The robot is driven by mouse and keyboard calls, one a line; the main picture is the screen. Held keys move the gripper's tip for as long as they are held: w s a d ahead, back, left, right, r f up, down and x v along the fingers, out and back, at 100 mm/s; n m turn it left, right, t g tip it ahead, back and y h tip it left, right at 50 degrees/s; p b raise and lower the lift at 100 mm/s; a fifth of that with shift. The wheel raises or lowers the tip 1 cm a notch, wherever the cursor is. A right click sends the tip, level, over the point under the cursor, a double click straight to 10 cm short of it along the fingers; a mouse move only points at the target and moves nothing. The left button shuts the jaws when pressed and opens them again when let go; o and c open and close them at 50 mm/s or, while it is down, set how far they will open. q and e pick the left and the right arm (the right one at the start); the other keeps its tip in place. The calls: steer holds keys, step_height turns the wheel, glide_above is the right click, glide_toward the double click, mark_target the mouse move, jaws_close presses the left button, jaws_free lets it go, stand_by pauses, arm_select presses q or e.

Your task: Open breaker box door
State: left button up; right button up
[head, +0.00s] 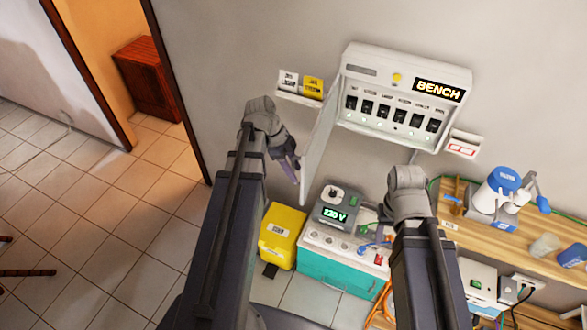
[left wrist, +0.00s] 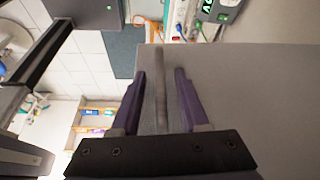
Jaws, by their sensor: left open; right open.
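The white breaker box (head: 360,62) hangs on the wall, its row of black switches exposed. Its pale door (head: 318,140) stands swung outward from the box's left side, seen nearly edge-on. My left gripper (head: 294,168) is at the lower outer part of the door, on its left side. In the left wrist view, the open fingers (left wrist: 160,74) stand either side of a thin grey bar (left wrist: 160,95) along the grey door panel (left wrist: 255,100). There is a gap on both sides of the bar. My right arm shows at lower right, but its fingers are not visible.
A yellow box (head: 283,232) and a teal-and-white unit (head: 340,268) with a 230 V display stand below. A wooden bench (head: 463,222) carries a blue-and-white device (head: 492,200) at right. A small label shelf (head: 298,97) is left of the box. Open tiled floor lies left.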

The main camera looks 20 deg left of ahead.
arm_select(q)
steer(key=p+v, duration=0.7)
steer(key=shift+a+r, duration=0.2)
steer(key=shift+r, duration=0.1)
steer(key=shift+s, duration=0.15)
